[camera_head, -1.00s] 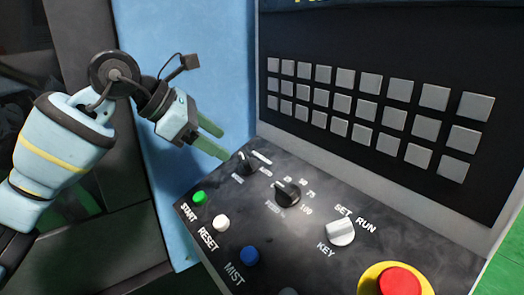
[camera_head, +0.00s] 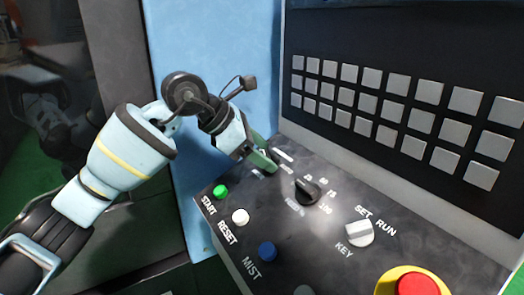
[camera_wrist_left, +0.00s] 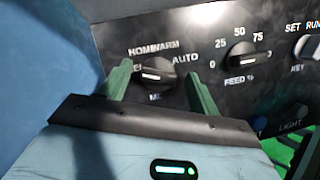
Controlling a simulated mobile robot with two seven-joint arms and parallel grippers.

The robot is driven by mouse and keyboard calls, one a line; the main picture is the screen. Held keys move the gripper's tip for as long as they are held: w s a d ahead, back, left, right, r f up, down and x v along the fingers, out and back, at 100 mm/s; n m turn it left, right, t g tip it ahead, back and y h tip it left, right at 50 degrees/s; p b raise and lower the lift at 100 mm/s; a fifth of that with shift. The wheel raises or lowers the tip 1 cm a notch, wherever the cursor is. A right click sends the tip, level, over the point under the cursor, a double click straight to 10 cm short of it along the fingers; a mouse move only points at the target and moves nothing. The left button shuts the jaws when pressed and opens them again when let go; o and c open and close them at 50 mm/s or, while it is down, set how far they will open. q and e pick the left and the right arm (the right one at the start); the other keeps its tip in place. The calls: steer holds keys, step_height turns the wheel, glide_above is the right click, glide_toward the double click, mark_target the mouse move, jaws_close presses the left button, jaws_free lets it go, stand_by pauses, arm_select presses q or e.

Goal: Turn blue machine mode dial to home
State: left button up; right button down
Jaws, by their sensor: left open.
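The mode dial (camera_wrist_left: 153,74) is a black knob with a white line on the control panel (camera_head: 300,225), with labels including AUTO and partly covered HOME and WARM around it. Which label its line points to is hard to tell. My left gripper (camera_wrist_left: 157,62) is open, with one green finger on each side of the dial in the left wrist view. I cannot tell whether the fingers touch it. In the head view my left gripper (camera_head: 266,155) is over the panel's far left corner and mostly hides the dial. My right gripper is not in view.
Right of the dial is the black feed dial (camera_head: 308,191), then the white key switch (camera_head: 360,233) and red button (camera_head: 416,284). Green (camera_head: 221,191), white (camera_head: 240,216) and blue (camera_head: 267,251) buttons line the near-left edge. A keypad (camera_head: 400,112) rises behind.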

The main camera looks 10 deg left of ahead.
arm_select(q)
steer(key=shift+d+f, duration=0.1)
steer(key=shift+f, duration=0.05)
steer(key=c, duration=1)
